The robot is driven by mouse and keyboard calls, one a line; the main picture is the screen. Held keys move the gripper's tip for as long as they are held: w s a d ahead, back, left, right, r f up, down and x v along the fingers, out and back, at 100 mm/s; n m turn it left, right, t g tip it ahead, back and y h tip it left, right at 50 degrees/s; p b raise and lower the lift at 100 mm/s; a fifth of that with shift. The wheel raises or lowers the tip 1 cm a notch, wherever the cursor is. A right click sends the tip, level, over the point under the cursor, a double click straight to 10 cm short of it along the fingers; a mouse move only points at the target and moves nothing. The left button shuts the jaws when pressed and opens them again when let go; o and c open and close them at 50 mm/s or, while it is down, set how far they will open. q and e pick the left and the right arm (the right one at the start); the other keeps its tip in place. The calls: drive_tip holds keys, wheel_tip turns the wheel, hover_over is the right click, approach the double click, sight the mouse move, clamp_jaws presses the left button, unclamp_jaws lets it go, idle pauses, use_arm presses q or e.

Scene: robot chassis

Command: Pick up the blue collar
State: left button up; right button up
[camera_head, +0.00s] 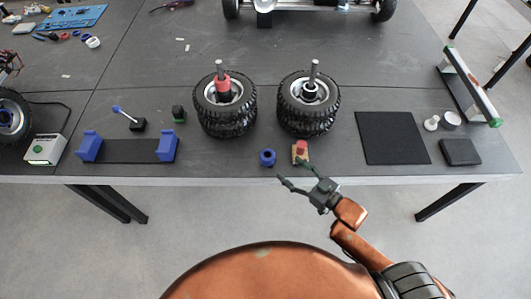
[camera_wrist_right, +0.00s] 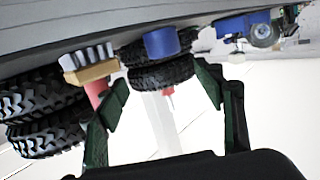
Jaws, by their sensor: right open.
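The blue collar (camera_head: 267,158) is a small ring on the table near its front edge, in front of and between the two wheels. In the right wrist view, which looks tilted over, the blue collar (camera_wrist_right: 162,42) shows at the top middle, beyond the fingertips. My right gripper (camera_head: 292,172) is open and empty at the front edge, to the right of the collar and apart from it. Its two dark green fingers (camera_wrist_right: 160,88) stand spread in the wrist view. My left gripper is not in view.
A red part on a tan block (camera_head: 301,155) stands close to the right finger. A blue-ended stand (camera_head: 128,150) lies left and a black mat (camera_head: 392,138) right.

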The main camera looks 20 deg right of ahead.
sight(272, 159)
drive_tip(key=x, duration=0.3)
drive_tip(key=b+x, duration=0.1)
drive_tip(key=x, duration=0.2)
drive_tip(key=shift+s+a, duration=0.1)
drive_tip(key=shift+a, duration=0.15)
drive_tip(key=shift+s+a+f+b+x, duration=0.15)
drive_tip(key=shift+b+x, duration=0.2)
drive_tip(key=shift+x, duration=1.05)
drive_tip(key=shift+s+a+f+b+x, duration=0.15)
drive_tip(key=shift+b+x, duration=0.15)
drive_tip(key=shift+x, duration=1.15)
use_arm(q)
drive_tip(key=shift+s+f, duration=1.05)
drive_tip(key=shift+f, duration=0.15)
use_arm(e)
drive_tip(key=shift+w, duration=0.1)
drive_tip(key=shift+c, duration=0.2)
drive_tip(key=c, duration=0.5)
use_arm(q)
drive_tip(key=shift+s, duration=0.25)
use_arm(e)
drive_tip(key=shift+r, duration=0.1)
drive_tip(key=c, duration=0.7)
